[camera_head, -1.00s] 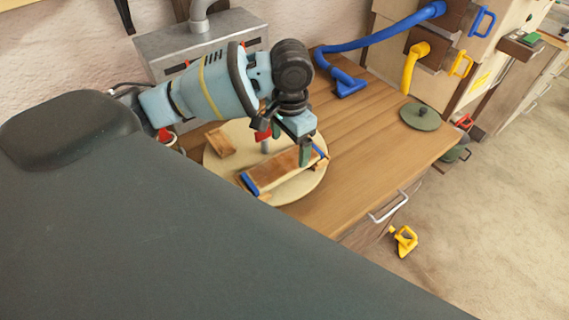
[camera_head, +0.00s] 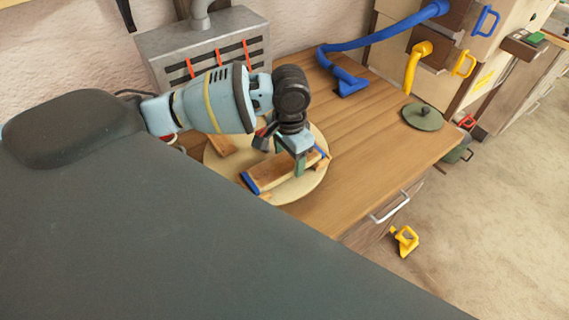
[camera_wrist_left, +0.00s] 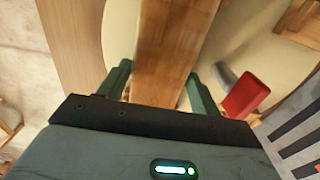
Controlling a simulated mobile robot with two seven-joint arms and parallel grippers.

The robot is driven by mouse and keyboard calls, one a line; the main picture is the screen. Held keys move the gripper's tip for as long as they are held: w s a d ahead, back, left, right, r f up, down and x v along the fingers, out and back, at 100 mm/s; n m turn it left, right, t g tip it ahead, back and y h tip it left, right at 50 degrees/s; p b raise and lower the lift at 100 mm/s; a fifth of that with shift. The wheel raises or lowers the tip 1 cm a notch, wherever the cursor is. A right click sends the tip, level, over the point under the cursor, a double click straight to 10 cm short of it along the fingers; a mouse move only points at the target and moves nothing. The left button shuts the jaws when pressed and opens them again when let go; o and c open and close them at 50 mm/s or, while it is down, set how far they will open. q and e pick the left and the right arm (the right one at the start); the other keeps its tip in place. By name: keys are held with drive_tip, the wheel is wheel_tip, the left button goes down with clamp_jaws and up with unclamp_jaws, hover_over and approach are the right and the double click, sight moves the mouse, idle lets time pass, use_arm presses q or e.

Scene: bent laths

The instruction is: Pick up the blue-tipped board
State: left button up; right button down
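The blue-tipped board (camera_head: 268,172) is a brown wooden lath with a blue end at the left and blue at its right end. It lies across a round pale disc (camera_head: 307,187) on the bench. My left gripper (camera_head: 297,166) is over the board's right part, pointing down. In the left wrist view the board (camera_wrist_left: 172,45) runs between the two green fingers, one on each side, with narrow gaps showing. The fingers stand apart and are not visibly clamped on it. My right gripper is not in view.
Another wooden piece (camera_head: 220,144) lies on the disc. A red part (camera_wrist_left: 245,95) is beside the right finger in the wrist view. A grey slotted metal box (camera_head: 205,50) stands behind; a blue hose (camera_head: 385,40) and green lid (camera_head: 422,117) are at right. The bench's right part is mostly clear.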

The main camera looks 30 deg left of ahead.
use_arm(q)
drive_tip(key=c, duration=0.6)
drive_tip(key=shift+r, duration=0.1)
